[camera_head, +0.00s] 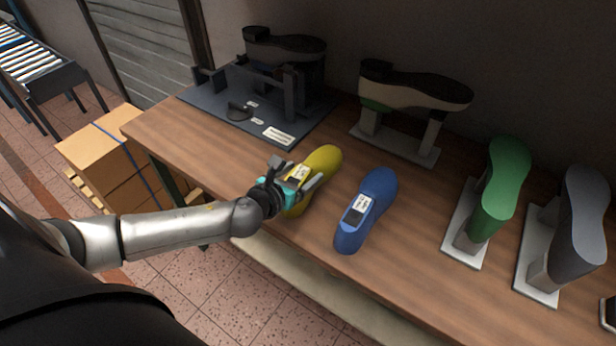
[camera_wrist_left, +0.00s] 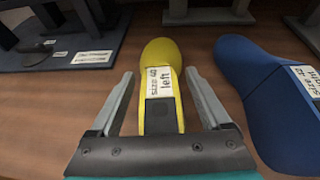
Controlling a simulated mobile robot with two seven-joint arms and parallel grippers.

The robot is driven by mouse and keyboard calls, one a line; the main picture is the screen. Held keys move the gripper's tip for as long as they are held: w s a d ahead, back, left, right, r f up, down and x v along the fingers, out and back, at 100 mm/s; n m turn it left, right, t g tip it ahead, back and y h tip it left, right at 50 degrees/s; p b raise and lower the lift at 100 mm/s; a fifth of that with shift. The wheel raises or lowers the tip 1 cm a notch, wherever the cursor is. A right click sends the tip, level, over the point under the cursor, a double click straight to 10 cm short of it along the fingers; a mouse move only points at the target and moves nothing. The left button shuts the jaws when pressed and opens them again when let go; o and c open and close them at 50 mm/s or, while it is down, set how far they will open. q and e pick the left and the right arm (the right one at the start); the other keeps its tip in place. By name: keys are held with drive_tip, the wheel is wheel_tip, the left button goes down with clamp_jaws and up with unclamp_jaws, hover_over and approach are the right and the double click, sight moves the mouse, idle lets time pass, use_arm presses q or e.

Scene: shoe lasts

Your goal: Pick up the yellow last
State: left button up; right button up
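The yellow last (camera_head: 323,162) lies on the wooden table near its front edge, with a white label. In the left wrist view the yellow last (camera_wrist_left: 161,55) lies between the two fingers, and its label reads "size 40 left". My left gripper (camera_head: 300,184) is over the near end of the last. In the left wrist view the left gripper (camera_wrist_left: 160,88) is open, with a visible gap between each finger and the last. The near end of the last is hidden behind the gripper body. My right gripper is not in view.
A blue last (camera_head: 378,190) lies close to the right of the yellow one. A green last (camera_head: 505,180) and a grey last (camera_head: 585,215) stand on plates farther right. A dark fixture (camera_head: 235,112) and a beige-and-black last (camera_head: 415,92) stand behind.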

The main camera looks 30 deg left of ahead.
use_arm(q)
clamp_jaws()
idle(0.4)
idle(0.7)
drive_tip(key=shift+r, duration=0.15)
